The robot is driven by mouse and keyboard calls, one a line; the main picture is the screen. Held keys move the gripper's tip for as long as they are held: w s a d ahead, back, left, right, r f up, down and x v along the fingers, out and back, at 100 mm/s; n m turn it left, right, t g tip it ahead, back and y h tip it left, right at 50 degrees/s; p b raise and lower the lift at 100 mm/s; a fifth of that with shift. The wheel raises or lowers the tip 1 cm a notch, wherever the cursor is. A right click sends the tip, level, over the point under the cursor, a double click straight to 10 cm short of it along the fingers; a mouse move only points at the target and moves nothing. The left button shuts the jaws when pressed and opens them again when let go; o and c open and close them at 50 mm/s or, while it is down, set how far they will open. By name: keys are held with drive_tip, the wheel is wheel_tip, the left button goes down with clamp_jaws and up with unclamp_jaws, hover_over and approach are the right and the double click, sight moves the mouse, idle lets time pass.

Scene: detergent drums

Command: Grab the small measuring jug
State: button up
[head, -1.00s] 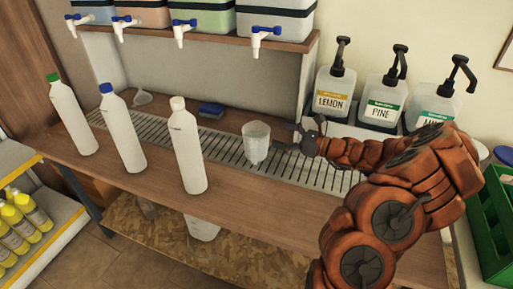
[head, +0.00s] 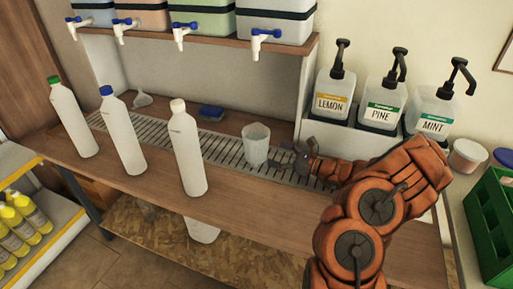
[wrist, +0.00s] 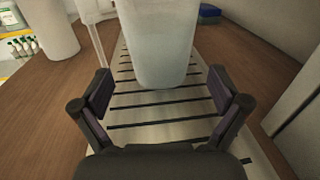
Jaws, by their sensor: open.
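The small measuring jug (head: 256,145) is a translucent, pale cup standing upright on the slatted metal drip grate (head: 228,154) on the wooden bench. In the wrist view the jug (wrist: 161,50) stands just beyond the fingertips, roughly centred between them, with its top cut off by the frame. My gripper (wrist: 161,92) is open and empty, low over the grate. In the head view my gripper (head: 290,160) is to the right of the jug, reaching in from the right. Only a small part of the gripper shows there.
Several white bottles, including a white-capped one (head: 188,150), stand left of the jug. A blue sponge (head: 211,112) and a clear funnel (head: 142,99) lie behind. Pump bottles (head: 380,105) stand at the right. Drums with taps (head: 265,37) sit on a shelf above.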

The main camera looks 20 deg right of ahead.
sight(262, 148)
drive_tip(key=shift+x, duration=2.95)
drive_tip(key=shift+s, duration=0.1)
drive_tip(key=shift+c, duration=0.4)
drive_tip(key=c, duration=1.5)
